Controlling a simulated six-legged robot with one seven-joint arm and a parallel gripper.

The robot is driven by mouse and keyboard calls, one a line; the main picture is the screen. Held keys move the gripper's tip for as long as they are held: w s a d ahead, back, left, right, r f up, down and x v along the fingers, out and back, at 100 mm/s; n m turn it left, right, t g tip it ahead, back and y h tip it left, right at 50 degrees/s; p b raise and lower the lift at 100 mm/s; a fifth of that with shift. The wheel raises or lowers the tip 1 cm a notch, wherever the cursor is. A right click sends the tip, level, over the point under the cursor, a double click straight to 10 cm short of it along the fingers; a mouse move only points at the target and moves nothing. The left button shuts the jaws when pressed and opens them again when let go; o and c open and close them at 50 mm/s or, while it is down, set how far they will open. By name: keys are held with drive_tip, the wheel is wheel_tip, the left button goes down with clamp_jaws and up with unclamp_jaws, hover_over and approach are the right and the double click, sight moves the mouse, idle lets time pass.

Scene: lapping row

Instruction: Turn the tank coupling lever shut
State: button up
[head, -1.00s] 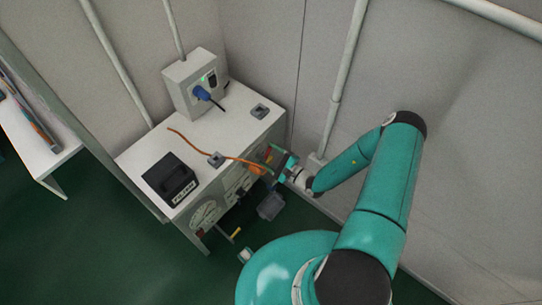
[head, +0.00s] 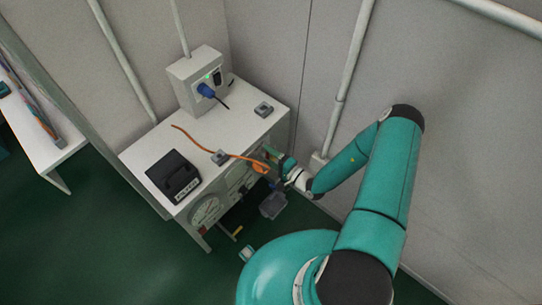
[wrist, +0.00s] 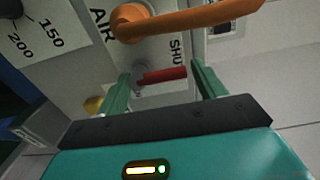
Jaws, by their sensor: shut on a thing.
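The red coupling lever (wrist: 164,75) shows in the wrist view on a grey hub, lying nearly level across the picture and pointing right. The letters "SHU" on the white panel (wrist: 160,50) stand just above it, the rest of the word cut off. My gripper (wrist: 160,82) has one green finger by the hub and the other by the lever's free end; it is shut on the lever. In the head view my gripper (head: 274,157) is at the bench's front right, and the lever is too small to make out.
An orange hose (head: 197,142) runs over the white bench (head: 232,122) to a fitting (wrist: 130,22) marked "AIR". On the bench are a black box (head: 173,175) and a socket box (head: 196,80) with a blue plug. Dial gauges (head: 205,211) face the front. A grey container (head: 272,205) is below.

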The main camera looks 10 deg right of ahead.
drive_tip(key=shift+w+d+r, duration=0.1)
drive_tip(key=shift+d+r, duration=0.15)
drive_tip(key=o, duration=0.8)
drive_tip(key=shift+o, duration=0.5)
drive_tip(key=shift+a+f, duration=0.1)
drive_tip(key=shift+a, duration=0.05)
drive_tip(key=v, duration=1.4)
